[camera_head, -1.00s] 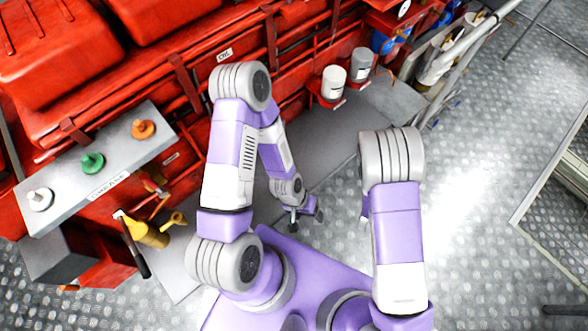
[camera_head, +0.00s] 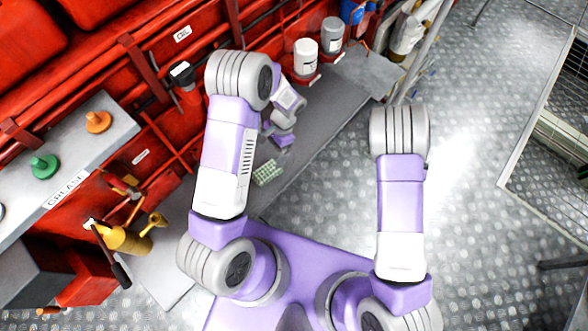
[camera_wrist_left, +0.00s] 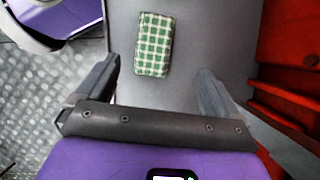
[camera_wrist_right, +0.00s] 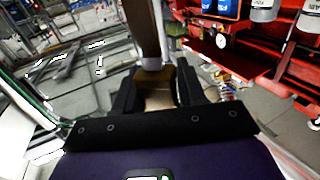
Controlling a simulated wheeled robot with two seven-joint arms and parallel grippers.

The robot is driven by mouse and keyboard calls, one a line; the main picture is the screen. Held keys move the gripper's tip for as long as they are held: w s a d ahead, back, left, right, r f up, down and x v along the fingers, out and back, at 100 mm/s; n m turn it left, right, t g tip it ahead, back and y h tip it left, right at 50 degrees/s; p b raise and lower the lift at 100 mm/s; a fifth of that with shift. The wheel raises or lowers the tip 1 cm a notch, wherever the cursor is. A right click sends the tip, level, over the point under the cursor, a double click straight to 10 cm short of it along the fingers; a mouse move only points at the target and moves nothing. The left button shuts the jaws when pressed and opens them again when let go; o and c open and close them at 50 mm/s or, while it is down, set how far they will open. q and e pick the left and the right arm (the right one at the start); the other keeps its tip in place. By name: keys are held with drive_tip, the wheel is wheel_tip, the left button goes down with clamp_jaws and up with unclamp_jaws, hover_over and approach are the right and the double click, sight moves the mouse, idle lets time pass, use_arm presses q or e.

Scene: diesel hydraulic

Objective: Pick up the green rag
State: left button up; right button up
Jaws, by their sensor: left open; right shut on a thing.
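The green rag (camera_head: 267,172) is a folded green and white checked cloth lying on the grey bench in the head view. It also shows in the left wrist view (camera_wrist_left: 154,44), flat and apart from the fingers. My left gripper (camera_wrist_left: 158,78) is open and empty, with the rag ahead of the gap between its fingers. In the head view the left gripper (camera_head: 283,140) is beside the rag, toward the red machine. My right gripper (camera_wrist_right: 157,86) is shut on a brown bar-like thing (camera_wrist_right: 148,32), which I cannot identify. The right gripper is hidden in the head view.
The grey bench (camera_head: 318,117) is clear around the rag. White and grey cans (camera_head: 306,57) stand on red holders at the machine. A yellow oil can (camera_head: 128,240) and a GREASE shelf (camera_head: 90,170) are at the left. Open metal floor (camera_head: 330,190) lies right of the bench.

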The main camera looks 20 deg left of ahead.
sight(268, 168)
use_arm(q)
drive_tip(key=x, duration=0.4)
drive_tip(key=shift+f+b, duration=0.2)
drive_tip(key=shift+b, duration=0.2)
drive_tip(key=x, duration=0.2)
drive_tip(key=d+b+x, duration=0.1)
drive_tip(key=x, duration=0.1)
drive_tip(key=shift+f, duration=0.3)
drive_tip(key=shift+s+f, duration=0.2)
drive_tip(key=shift+f, duration=0.1)
drive_tip(key=c, duration=1.1)
